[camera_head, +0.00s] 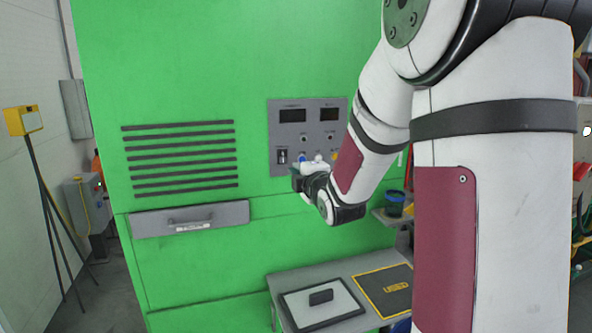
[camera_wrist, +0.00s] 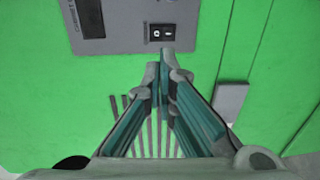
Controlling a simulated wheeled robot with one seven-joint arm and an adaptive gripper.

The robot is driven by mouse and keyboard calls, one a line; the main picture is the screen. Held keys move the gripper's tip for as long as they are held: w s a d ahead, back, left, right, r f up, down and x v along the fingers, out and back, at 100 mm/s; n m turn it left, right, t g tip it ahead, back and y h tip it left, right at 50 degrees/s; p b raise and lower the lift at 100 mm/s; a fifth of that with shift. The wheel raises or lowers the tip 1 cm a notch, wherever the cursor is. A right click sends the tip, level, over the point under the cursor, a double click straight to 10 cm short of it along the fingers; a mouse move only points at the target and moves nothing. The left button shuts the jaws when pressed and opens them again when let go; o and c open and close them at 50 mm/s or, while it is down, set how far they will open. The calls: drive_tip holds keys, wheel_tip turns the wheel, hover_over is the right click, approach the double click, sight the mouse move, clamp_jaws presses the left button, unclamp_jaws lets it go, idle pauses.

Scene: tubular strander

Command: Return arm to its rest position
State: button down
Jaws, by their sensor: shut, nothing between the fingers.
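My arm reaches in from the right of the head view, bent down toward a grey control panel (camera_head: 308,112) on a green cabinet. My gripper (camera_head: 308,172) is in front of the panel's lower edge and hides part of it. In the wrist view my gripper (camera_wrist: 160,72) has its fingertips together with nothing between them. The fingertips lie just below a black rocker switch (camera_wrist: 162,33) in the picture. I cannot tell whether they touch the panel. The same switch shows in the head view (camera_head: 283,156), left of the gripper.
A drawer (camera_head: 190,219) and vent slots (camera_head: 180,158) are on the cabinet. Below my gripper is a grey table (camera_head: 345,266) with a white tray (camera_head: 318,306) and a black yellow-edged mat (camera_head: 385,290). A blue cup (camera_head: 395,204) stands on a shelf. A yellow tripod device (camera_head: 24,120) stands left.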

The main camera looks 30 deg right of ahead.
drive_tip(key=s+a+m+g+y, duration=0.2)
drive_tip(key=s+a+m+g, duration=0.5)
drive_tip(key=s+a, duration=0.55)
drive_tip(key=s+a+f+m+g+y, duration=0.1)
drive_tip(key=s+a+m, duration=0.3)
drive_tip(key=s, duration=0.6)
drive_tip(key=s+a+f+m+g+y, duration=0.1)
drive_tip(key=s+a, duration=0.4)
drive_tip(key=s, duration=0.5)
drive_tip(key=f+m+g, duration=0.1)
drive_tip(key=m+g, duration=0.1)
drive_tip(key=shift+a+f+m+y, duration=0.15)
drive_tip(key=shift+a+m+y, duration=0.25)
drive_tip(key=c, duration=2.4)
unclamp_jaws()
